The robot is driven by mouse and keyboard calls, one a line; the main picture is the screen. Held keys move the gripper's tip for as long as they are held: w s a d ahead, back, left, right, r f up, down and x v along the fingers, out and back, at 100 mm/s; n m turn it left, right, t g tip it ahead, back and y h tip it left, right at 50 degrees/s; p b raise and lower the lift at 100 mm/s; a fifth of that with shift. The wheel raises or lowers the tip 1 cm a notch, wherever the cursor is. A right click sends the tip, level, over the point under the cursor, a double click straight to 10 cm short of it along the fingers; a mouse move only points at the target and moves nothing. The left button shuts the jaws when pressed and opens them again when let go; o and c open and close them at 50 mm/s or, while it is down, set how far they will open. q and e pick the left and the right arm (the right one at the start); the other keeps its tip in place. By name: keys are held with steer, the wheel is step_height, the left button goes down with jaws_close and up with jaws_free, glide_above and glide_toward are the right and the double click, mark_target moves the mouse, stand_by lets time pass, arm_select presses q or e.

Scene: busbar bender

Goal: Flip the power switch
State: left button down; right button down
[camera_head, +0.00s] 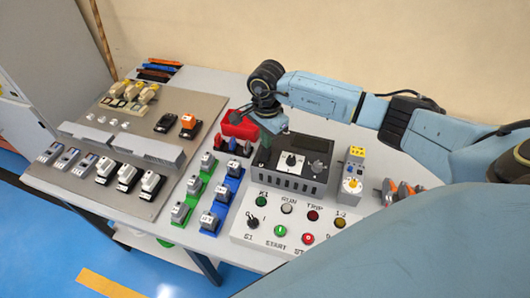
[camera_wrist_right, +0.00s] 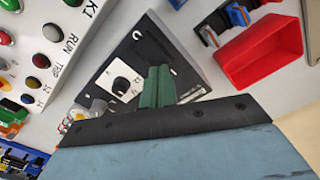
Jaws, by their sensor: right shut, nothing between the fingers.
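A black box (camera_head: 292,168) stands behind the white control panel. Its top carries a white plate with a black knob (camera_head: 291,160), which also shows in the right wrist view (camera_wrist_right: 121,84). I cannot tell whether this or the black selector at the panel's left (camera_head: 253,222) is the power switch. My right gripper (camera_head: 267,137) is above the box's back left corner, pointing down. In the right wrist view its green fingers (camera_wrist_right: 157,86) are together and empty, beside the knob, apart from it in the picture. My left gripper is not in view.
The white control panel (camera_head: 272,241) with coloured buttons is in front of the box. A red bin (camera_head: 240,126) lies left of the gripper. Green and blue bases (camera_head: 220,204) with small devices stand left of the panel. A yellow-topped device (camera_head: 353,172) stands right of the box.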

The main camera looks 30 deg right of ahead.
mark_target(266, 150)
steer(key=shift+f+b, duration=0.9)
steer(key=shift+f, duration=0.15)
stand_by(0.7)
steer(key=shift+r, duration=0.2)
steer(key=shift+r+p, duration=2.2)
steer(key=shift+r, duration=1.2)
steer(key=shift+s+f, duration=0.1)
